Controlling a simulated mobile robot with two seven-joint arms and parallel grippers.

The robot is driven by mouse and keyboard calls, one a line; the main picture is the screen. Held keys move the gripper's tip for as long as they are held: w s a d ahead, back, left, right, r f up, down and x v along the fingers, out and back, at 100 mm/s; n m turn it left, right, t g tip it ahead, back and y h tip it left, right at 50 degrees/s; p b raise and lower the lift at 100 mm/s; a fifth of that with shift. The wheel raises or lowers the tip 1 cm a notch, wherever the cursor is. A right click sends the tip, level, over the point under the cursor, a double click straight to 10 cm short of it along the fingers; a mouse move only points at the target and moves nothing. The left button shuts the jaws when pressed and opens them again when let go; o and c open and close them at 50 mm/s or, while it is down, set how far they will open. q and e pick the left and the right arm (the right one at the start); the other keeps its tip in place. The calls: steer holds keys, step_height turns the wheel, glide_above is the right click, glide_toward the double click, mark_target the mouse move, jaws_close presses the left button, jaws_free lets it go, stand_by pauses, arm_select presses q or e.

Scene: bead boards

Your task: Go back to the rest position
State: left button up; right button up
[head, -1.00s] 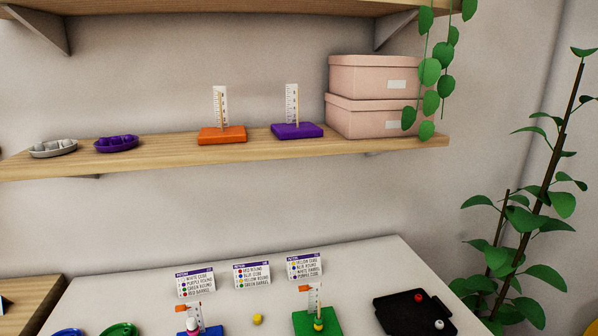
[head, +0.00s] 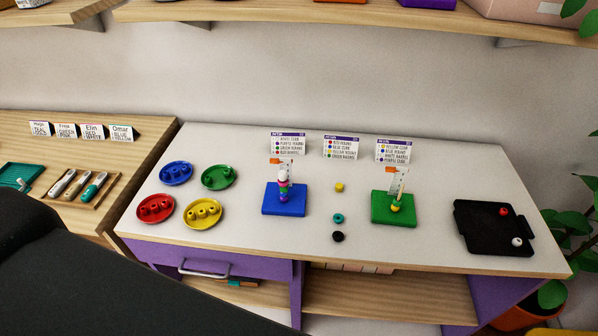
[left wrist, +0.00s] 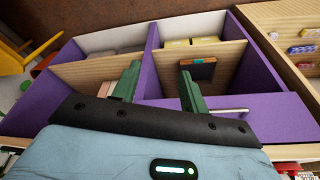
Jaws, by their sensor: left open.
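My left gripper (left wrist: 158,86) shows in the left wrist view with its two green fingers apart and nothing between them. Behind the fingers are the purple walls and wooden boards of the desk's lower part (left wrist: 152,60). I cannot tell how far the fingers are from them. In the head view a dark arm part of mine fills the lower left, and no gripper shows there. My right gripper is in neither view.
The white desk (head: 270,240) holds a blue bead board (head: 270,207), a green bead board (head: 379,211), coloured bead dishes (head: 175,173), pattern cards (head: 341,148) and a black tray (head: 465,237). A wooden table (head: 80,170) adjoins at left. A shelf (head: 330,14) hangs above.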

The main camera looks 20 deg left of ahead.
arm_select(q)
steer(key=w+d+f+t+h, duration=0.1)
steer(key=w+d+f+t, duration=0.1)
steer(key=w+f+t, duration=0.2)
steer(key=shift+w+f+t, duration=0.2)
steer(key=shift+f+t, duration=0.9)
steer(key=shift+f, duration=0.85)
